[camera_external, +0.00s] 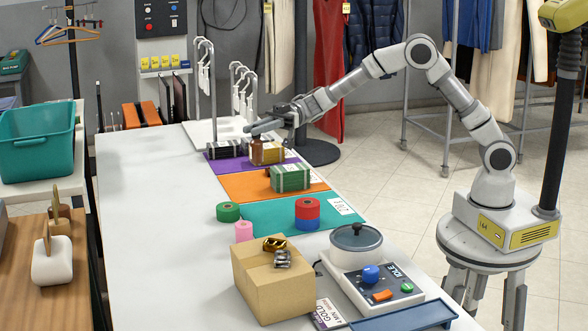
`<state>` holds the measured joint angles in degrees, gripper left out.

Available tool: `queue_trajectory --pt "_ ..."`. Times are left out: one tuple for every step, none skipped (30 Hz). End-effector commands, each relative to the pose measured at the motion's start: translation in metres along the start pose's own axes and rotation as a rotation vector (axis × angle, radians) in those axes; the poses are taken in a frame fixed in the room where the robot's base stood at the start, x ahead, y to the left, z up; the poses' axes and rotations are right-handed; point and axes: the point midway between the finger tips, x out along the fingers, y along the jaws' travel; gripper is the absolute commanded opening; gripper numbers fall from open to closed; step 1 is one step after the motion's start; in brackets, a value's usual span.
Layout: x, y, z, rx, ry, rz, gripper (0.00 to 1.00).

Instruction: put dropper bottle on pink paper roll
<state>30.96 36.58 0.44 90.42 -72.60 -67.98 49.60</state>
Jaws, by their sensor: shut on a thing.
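The pink paper roll (244,231) stands upright on the white table, behind the cardboard box and in front of the green roll. My gripper (252,130) is over the purple mat at the far part of the table, well behind the pink roll. It is shut on a small brown bottle (256,152), which looks like the dropper bottle. The bottle hangs below the fingers, in front of a tan bundle. Its top is hidden by the gripper, and I cannot tell whether its base touches anything.
A tan bundle (270,154) and a dark bundle (223,149) lie on the purple mat (228,164). A green bundle (290,178) lies on the orange mat (245,187). A red roll sits on a blue roll (307,222). A green roll (228,212) and cardboard box (272,288) flank the pink roll. The table's left is clear.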

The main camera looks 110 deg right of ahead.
Motion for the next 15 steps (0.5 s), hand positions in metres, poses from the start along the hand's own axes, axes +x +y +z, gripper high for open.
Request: queue_trajectory --pt "0.004 -0.003 -0.001 -0.001 0.002 -0.018 0.0" --pt "0.007 -0.005 0.0 0.0 0.001 -0.028 0.0" --pt "0.011 -0.008 0.003 0.0 0.001 -0.036 0.0" --pt "0.015 -0.011 0.006 0.001 0.0 -0.04 0.0" --pt "0.02 -0.013 0.009 0.001 0.0 -0.042 0.0" --pt "0.027 -0.016 0.014 0.002 0.001 -0.044 0.0" --pt "0.033 -0.019 0.018 0.002 0.001 -0.044 0.0" --pt "0.039 -0.022 0.023 0.002 0.0 -0.043 0.0" --pt "0.048 -0.026 0.029 0.001 0.001 -0.044 0.0" --pt "0.054 -0.029 0.033 0.002 0.001 -0.043 0.0" --pt "0.061 -0.031 0.038 0.002 0.0 -0.043 0.0" --pt "0.069 -0.035 0.043 0.001 0.001 -0.043 0.0" --pt "0.075 -0.037 0.047 0.001 0.001 -0.041 0.0" --pt "0.081 -0.04 0.051 0.001 0.0 -0.041 0.0" --pt "0.088 -0.043 0.056 0.001 0.001 -0.042 0.0"
